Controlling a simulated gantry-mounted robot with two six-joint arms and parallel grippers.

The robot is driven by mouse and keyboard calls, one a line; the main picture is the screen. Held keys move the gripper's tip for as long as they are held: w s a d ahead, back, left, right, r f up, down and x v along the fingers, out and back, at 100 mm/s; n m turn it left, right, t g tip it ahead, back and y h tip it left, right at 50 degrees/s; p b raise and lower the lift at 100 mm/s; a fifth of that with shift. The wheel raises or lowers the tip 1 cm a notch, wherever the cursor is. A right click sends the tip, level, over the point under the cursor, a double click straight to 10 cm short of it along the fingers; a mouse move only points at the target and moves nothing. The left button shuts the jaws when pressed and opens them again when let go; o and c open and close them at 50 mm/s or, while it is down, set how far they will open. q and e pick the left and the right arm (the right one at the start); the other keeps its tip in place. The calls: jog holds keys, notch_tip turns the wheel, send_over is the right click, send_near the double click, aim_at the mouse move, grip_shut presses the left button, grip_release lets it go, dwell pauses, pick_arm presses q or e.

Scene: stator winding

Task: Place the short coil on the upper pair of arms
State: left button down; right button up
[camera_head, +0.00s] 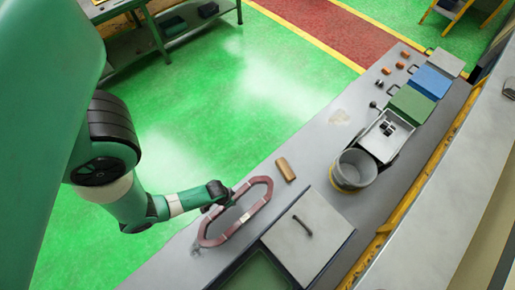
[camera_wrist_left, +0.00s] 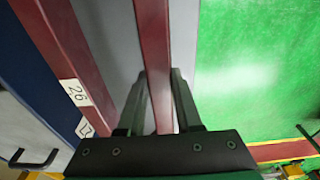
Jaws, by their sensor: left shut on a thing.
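The coil (camera_head: 258,208) is a dark red, elongated six-sided ring with a pale label on one long side. It is over the near part of the grey workbench; I cannot tell whether it touches the top. My left gripper (camera_head: 229,196) is shut on the coil's long side nearer the green floor. In the left wrist view the gripper (camera_wrist_left: 160,85) has one finger on each side of a red coil bar (camera_wrist_left: 152,35). The coil's other bar, with a label reading 26 (camera_wrist_left: 76,92), runs to the left. I see no pair of arms for the coil, and my right gripper is out of view.
On the workbench (camera_head: 325,135), a grey lid with a dark handle (camera_head: 318,232) lies right of the coil. A tan block (camera_head: 285,168), a round grey pot (camera_head: 345,180), a metal tray (camera_head: 386,150), a green box (camera_head: 412,104) and a blue box (camera_head: 432,82) stand farther along.

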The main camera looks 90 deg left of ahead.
pick_arm(q)
jog(key=shift+w+a+f, duration=0.2)
jog(key=shift+w+f, duration=0.25)
jog(key=shift+f, duration=0.15)
jog(key=shift+w+a+f, duration=0.2)
jog(key=shift+w+f, duration=0.25)
jog(key=shift+f, duration=0.1)
jog(key=f+b, duration=0.2)
jog(key=f, duration=0.1)
jog(key=shift+w+a+f, duration=0.1)
jog(key=shift+w+f, duration=0.1)
jog(key=shift+f, duration=0.1)
jog(key=c, duration=1)
grip_release()
jog(key=shift+f, duration=0.1)
jog(key=o, duration=0.4)
